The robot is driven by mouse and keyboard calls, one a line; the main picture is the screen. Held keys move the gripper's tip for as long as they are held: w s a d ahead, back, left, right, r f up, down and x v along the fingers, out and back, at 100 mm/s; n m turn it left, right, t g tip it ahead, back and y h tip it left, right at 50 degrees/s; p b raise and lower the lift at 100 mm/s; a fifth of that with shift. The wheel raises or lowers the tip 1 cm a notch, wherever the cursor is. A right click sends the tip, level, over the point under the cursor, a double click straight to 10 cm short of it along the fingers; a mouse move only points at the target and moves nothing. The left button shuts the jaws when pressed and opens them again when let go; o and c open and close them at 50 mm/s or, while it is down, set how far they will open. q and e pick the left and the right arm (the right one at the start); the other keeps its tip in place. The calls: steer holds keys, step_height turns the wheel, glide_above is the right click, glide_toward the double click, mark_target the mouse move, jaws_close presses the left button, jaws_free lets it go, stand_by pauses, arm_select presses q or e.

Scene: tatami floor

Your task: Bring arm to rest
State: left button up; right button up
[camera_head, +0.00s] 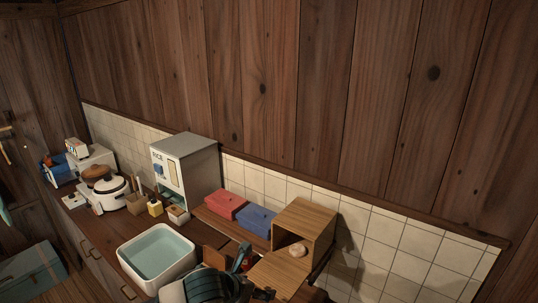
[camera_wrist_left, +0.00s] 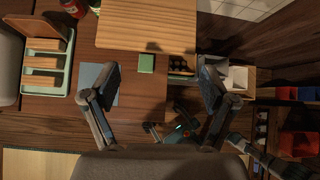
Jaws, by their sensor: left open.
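My left gripper (camera_head: 242,262) is at the bottom middle of the head view, beside the open flap of a wooden box, with my dark arm below it. In the left wrist view its two fingers (camera_wrist_left: 156,88) are spread wide apart, with nothing held between them. Beyond the fingers lie a light wooden board (camera_wrist_left: 150,25) and a small green block (camera_wrist_left: 147,63) on the brown counter. I cannot make out a right gripper in either view.
The wooden box (camera_head: 312,222) holds a small pale brown item (camera_head: 297,250). Red (camera_head: 225,204) and blue (camera_head: 257,219) boxes, a rice dispenser (camera_head: 185,165) and a white basin (camera_head: 155,255) line the counter. The tiled wall stands close behind. A teal chest (camera_head: 35,272) is lower left.

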arm_select(q)
steer(key=s+a+f+n, duration=0.1)
steer(key=s+f+n, duration=0.3)
steer(key=f+n, duration=0.6)
steer(key=s+a+f+n, duration=0.1)
steer(key=s+f+n, duration=0.4)
steer(key=f+n, duration=0.55)
steer(key=s+a+f+n+g+y, duration=0.2)
steer(key=s+a+f+n+y, duration=0.1)
steer(key=s+a+f+n, duration=0.6)
steer(key=s+a+f+n+g+y, duration=0.2)
steer(key=s+a+f+n, duration=0.4)
steer(key=s+a+n, duration=0.35)
steer(key=s+d+f+n, duration=0.1)
steer(key=d+f, duration=0.2)
steer(key=f, duration=2)
steer(key=s+a+f+g, duration=0.1)
steer(key=s+f, duration=0.8)
steer(key=s+a+f+g, duration=0.1)
steer(key=s+a+f, duration=0.1)
steer(key=s+f, duration=0.7)
steer(key=shift+s+a+f+y, duration=0.25)
steer(key=shift+s+f+y, duration=0.05)
steer(key=shift+s+f, duration=0.1)
